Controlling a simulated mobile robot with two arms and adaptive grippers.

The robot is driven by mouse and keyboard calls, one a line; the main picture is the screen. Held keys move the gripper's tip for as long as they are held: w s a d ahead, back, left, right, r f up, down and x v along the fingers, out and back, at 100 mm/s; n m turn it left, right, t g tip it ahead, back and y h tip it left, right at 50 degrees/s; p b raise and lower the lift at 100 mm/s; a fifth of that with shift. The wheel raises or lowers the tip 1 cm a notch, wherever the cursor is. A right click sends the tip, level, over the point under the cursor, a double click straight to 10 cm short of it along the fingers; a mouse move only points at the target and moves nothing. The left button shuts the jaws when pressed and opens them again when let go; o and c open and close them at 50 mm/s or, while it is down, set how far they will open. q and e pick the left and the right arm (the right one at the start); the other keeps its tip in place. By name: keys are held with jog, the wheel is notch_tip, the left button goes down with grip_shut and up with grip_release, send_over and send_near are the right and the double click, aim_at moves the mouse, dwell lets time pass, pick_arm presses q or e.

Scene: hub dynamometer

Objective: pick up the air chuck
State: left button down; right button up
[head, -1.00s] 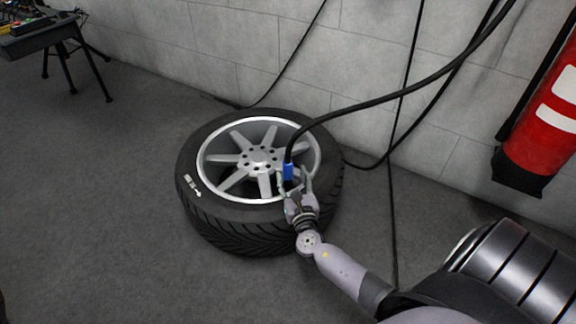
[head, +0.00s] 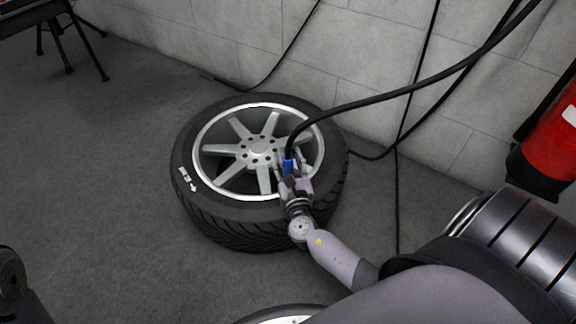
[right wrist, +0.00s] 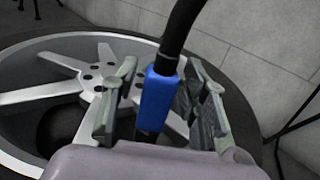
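The air chuck is the blue fitting (head: 288,167) on the end of a black hose, over the right part of the wheel's rim. My right gripper (head: 291,170) is at the chuck, its fingers to either side of it. In the right wrist view the blue body (right wrist: 155,98) stands between the two spread fingers (right wrist: 160,100), with a gap visible on the left side; contact on the right side is hard to tell. The lower end of the chuck is hidden behind my gripper. My left gripper is not in view.
The wheel with its tyre (head: 240,232) lies flat on the grey floor. The black hose (head: 400,92) runs up to the right along the block wall (head: 360,60). A red fire extinguisher (head: 550,145) is at the right. A black-legged stand (head: 65,50) is at the upper left.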

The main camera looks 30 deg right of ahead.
grip_shut()
